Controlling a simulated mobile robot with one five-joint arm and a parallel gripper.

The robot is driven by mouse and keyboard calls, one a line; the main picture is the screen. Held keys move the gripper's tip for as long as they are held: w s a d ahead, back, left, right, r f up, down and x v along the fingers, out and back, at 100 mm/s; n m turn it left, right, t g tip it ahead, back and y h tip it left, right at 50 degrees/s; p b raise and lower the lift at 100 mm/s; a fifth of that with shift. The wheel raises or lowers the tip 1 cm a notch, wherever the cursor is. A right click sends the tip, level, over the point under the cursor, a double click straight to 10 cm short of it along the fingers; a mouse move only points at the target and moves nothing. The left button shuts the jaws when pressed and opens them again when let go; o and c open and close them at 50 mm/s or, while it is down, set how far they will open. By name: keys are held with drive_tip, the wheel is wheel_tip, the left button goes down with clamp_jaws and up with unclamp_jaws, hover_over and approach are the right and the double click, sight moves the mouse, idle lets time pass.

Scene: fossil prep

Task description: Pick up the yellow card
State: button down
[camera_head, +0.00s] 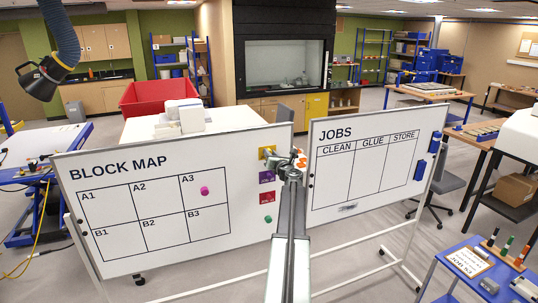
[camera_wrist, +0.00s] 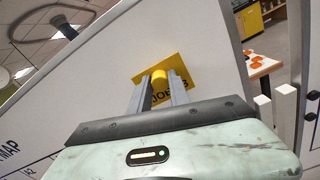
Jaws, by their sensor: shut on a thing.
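In the wrist view the yellow card (camera_wrist: 184,66) carries dark lettering, partly hidden by my fingers, and a round yellow knob (camera_wrist: 159,76). My gripper (camera_wrist: 160,82) is shut on this knob, one finger on each side. In the head view my gripper (camera_head: 291,168) is just right of the card. I cannot tell whether the card still touches the board.
A second whiteboard headed JOBS (camera_head: 365,190) stands to the right, with its columns empty and blue holders (camera_head: 420,170) at its right edge. A pink magnet (camera_head: 204,190) sits in cell A3. A blue table (camera_head: 485,270) with markers is at the lower right.

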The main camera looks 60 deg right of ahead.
wheel_tip(320, 180, up, 7)
drive_tip(key=p, duration=0.5)
drive_tip(key=shift+f+p, duration=0.2)
drive_tip(key=shift+p, duration=0.2)
drive_tip(key=v, duration=1.9)
drive_tip(key=shift+s+a+f+b, duration=0.2)
drive_tip(key=shift+s+f+b, duration=0.05)
drive_tip(key=shift+b, duration=0.1)
